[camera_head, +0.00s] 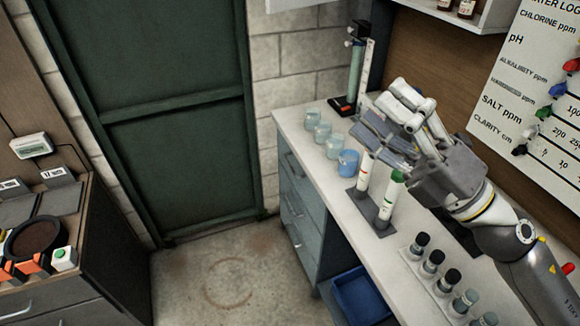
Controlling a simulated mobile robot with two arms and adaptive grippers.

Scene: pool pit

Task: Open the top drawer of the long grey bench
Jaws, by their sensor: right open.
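The long grey bench (330,258) stands along the wall at right, with a pale worktop and blue-grey drawer fronts facing the floor on its left side. Its top drawer (306,184) is just under the worktop edge near the far end and looks shut. A bar handle (292,167) shows on that drawer, and other drawers sit below it. My right gripper (388,118) is open and empty above the worktop, to the right of and higher than the top drawer, apart from its handle. The gripper hides part of the worktop. My left gripper is out of view.
Several glass beakers (332,146), a rack with two tubes (370,215) and a row of dark-capped bottles (433,263) stand on the worktop. A blue bin (362,298) sits under the bench. The floor (225,275) before the drawers is clear.

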